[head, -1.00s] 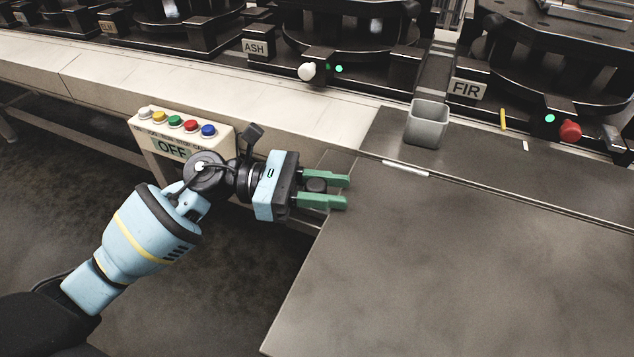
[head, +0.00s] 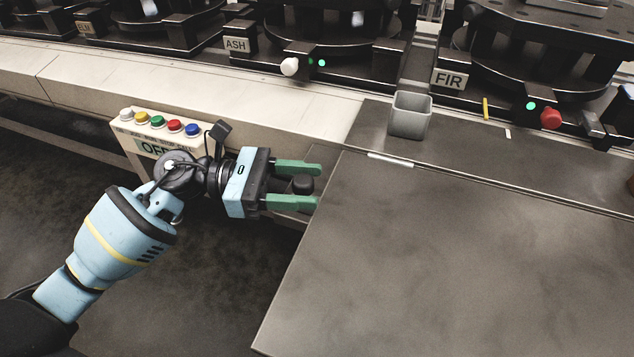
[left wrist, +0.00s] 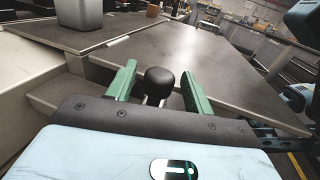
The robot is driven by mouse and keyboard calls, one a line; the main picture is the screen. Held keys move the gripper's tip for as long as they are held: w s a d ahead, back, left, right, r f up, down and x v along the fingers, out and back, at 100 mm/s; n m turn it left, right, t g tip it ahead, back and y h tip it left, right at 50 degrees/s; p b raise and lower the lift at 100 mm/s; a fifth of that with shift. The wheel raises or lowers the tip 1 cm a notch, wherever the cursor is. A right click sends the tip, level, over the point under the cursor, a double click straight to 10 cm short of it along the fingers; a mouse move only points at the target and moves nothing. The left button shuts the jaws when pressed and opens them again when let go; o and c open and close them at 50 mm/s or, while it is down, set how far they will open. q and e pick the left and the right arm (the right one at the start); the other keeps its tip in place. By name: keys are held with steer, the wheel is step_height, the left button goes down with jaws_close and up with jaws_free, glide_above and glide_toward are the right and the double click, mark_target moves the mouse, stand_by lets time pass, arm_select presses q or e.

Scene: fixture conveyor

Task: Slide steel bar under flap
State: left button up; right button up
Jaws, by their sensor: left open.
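The flap (head: 450,240) is the large dark flat panel at the right in the head view. It lies level, and it also shows in the left wrist view (left wrist: 190,60). My left gripper (head: 304,185) is open at the flap's left edge, its green fingers pointing right. A black knob (head: 300,185) stands between the fingers without visible grip on it. In the left wrist view, the knob (left wrist: 158,82) has a short metal stem below it. I cannot make out the steel bar itself; its length may be hidden. My right gripper is not visible.
A grey open box (head: 410,117) stands on the dark top behind the flap. A button panel (head: 160,125) with an OFF display is close behind my left wrist. Fixtures labelled ASH (head: 236,45) and FIR (head: 448,79) line the back. The flap surface is clear.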

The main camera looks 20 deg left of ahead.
arm_select(q)
steer(key=v, duration=0.4)
steer(key=shift+s+a, duration=0.1)
steer(key=shift+a, duration=0.35)
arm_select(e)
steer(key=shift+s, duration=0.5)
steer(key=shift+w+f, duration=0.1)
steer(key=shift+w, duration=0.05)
